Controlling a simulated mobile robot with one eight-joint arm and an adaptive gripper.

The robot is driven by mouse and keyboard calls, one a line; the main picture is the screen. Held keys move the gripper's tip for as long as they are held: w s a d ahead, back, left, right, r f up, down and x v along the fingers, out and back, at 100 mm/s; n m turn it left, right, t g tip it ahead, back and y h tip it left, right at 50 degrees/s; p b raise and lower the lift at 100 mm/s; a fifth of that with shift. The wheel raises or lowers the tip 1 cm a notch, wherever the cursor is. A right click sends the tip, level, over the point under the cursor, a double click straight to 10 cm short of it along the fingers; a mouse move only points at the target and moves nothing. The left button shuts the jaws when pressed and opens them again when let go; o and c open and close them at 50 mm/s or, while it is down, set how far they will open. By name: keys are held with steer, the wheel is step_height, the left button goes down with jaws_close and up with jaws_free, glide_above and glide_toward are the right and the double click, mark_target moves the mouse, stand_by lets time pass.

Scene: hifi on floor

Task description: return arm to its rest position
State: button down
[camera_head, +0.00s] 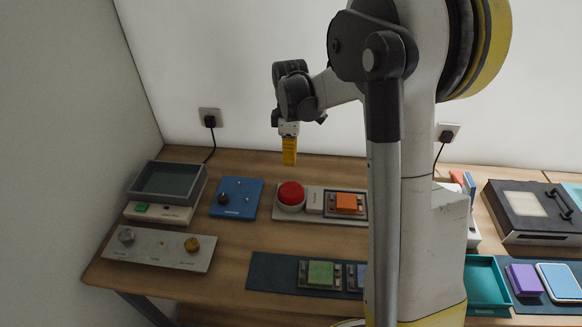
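My arm rises in front of the table at the centre right of the head view. It bends at the top towards the left. My gripper (289,158) hangs pointing down in front of the white wall, above the back of the wooden table (232,275). Its yellow end appears as one narrow block. I cannot tell whether its fingers are apart or together, or whether it holds anything. The red button (290,193) lies below it in the picture, with a clear gap between them.
On the left are a grey tray (168,183), a blue panel with a knob (237,197) and a grey knob panel (158,249). An orange block (346,202) and a green block (320,273) sit near my arm. A black box (533,212) and teal tray (487,284) are right.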

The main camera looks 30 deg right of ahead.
steer(key=shift+r, duration=0.55)
stand_by(0.9)
steer(key=s+a+r+m+t+b, duration=0.3)
steer(key=s+a+r+m, duration=0.3)
steer(key=s, duration=0.3)
steer(key=s+a+f+m+t+b, duration=0.2)
steer(key=s+a+m+t+b, duration=0.1)
steer(key=s, duration=0.8)
steer(key=a+m+t, duration=0.1)
steer(key=a+m, duration=0.1)
steer(key=a, duration=0.1)
steer(key=shift+f, duration=0.15)
